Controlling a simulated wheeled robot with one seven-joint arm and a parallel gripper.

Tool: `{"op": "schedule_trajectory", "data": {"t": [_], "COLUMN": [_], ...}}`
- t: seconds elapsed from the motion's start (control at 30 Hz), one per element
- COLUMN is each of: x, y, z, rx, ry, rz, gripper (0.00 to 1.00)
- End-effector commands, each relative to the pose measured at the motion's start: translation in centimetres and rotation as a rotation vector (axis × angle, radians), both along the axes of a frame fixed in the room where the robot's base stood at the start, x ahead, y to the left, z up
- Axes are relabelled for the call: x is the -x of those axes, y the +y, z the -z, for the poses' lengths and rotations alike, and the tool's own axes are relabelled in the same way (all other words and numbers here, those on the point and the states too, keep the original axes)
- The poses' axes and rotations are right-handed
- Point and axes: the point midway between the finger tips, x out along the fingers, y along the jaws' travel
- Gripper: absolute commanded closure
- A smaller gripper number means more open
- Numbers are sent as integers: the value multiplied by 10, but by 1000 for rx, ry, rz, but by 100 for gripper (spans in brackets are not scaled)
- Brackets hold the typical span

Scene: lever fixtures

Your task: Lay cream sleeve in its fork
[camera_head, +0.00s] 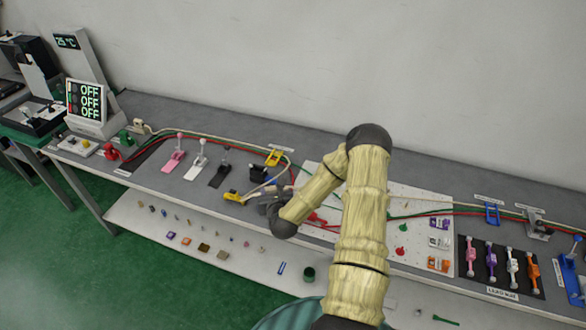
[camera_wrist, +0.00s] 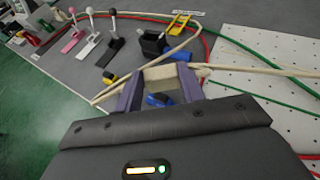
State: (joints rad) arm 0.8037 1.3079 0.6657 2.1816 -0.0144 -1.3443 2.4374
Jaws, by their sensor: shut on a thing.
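The cream sleeve (camera_wrist: 158,72) is a pale block on the cream cable. My gripper (camera_wrist: 160,86) is shut on it, with a purple-grey finger on each side. In the head view my gripper (camera_head: 268,203) is small and partly hidden by my arm, and I cannot make out the sleeve there. A yellow fork-like holder (camera_wrist: 181,23) stands beyond the gripper, at the top of the wrist view; it also shows in the head view (camera_head: 273,157). The sleeve is apart from it. Which fork belongs to the sleeve I cannot tell.
A black fixture (camera_wrist: 152,42) stands between gripper and yellow holder. A yellow-tipped piece (camera_head: 232,196) lies left of the gripper. Red and green cables (camera_wrist: 225,40) run behind. Levers (camera_head: 198,158) stand left; a white perforated board (camera_wrist: 285,85) and blue fork (camera_head: 492,214) lie right.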

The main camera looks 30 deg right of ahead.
Motion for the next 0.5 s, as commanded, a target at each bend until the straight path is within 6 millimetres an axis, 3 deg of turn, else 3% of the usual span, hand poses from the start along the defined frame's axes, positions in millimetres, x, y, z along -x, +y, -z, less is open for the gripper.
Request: {"op": "schedule_trajectory", "data": {"t": [0.03, 0.3, 0.5], "x": [7, 39, 52], "y": [19, 102, 128], "z": [-18, -70, -88], "rx": [-6, -4, 0], "ry": [3, 2, 1], "rz": [-40, -218, -269], "gripper": [83, 83, 83]}}
